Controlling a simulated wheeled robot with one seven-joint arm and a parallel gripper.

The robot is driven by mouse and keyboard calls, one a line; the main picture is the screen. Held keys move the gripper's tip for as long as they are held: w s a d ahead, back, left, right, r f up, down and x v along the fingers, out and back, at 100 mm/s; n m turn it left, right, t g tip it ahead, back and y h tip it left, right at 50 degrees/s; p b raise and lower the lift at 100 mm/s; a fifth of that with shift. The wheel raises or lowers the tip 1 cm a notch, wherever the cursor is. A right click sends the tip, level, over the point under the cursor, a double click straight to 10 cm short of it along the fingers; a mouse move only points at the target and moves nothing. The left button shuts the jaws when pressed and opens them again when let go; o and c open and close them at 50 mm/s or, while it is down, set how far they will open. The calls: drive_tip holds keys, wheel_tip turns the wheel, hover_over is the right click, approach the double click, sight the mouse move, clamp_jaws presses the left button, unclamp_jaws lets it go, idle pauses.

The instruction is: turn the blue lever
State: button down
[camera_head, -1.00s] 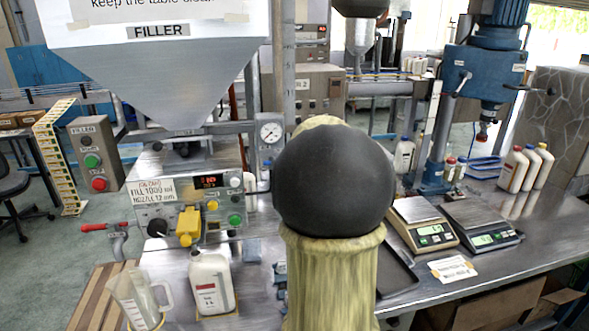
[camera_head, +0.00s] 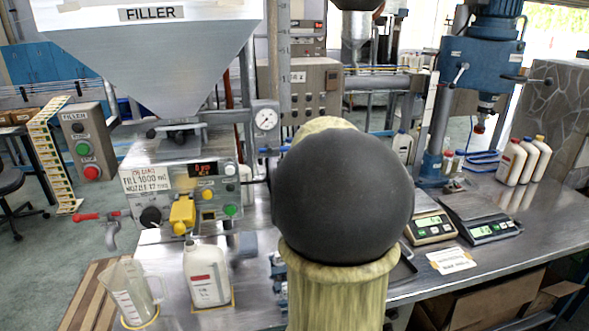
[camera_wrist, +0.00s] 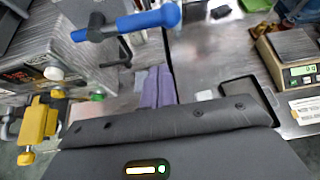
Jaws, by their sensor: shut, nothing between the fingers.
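The blue lever (camera_wrist: 145,21) shows in the wrist view at the top. It is a rounded blue handle on a dark pivot at the side of the metal filler control box (camera_wrist: 95,55). In the head view my arm hides the lever. My gripper (camera_wrist: 158,70) shows in the wrist view as two grey-purple fingers side by side, shut and empty. The lever lies beyond the fingertips in the picture, with a visible gap. In the head view the filler box (camera_head: 183,198) stands left of my arm, which hides most of my gripper.
A white bottle (camera_head: 208,275) and a clear measuring jug (camera_head: 130,290) stand in front of the box. A red-handled tap (camera_head: 100,216) sticks out at its left. Scales (camera_head: 480,219) stand right of my arm. A yellow valve part (camera_wrist: 37,124) shows at the wrist view's left.

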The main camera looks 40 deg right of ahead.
drive_tip(key=p+v, duration=0.2)
drive_tip(key=v, duration=0.5)
idle(0.4)
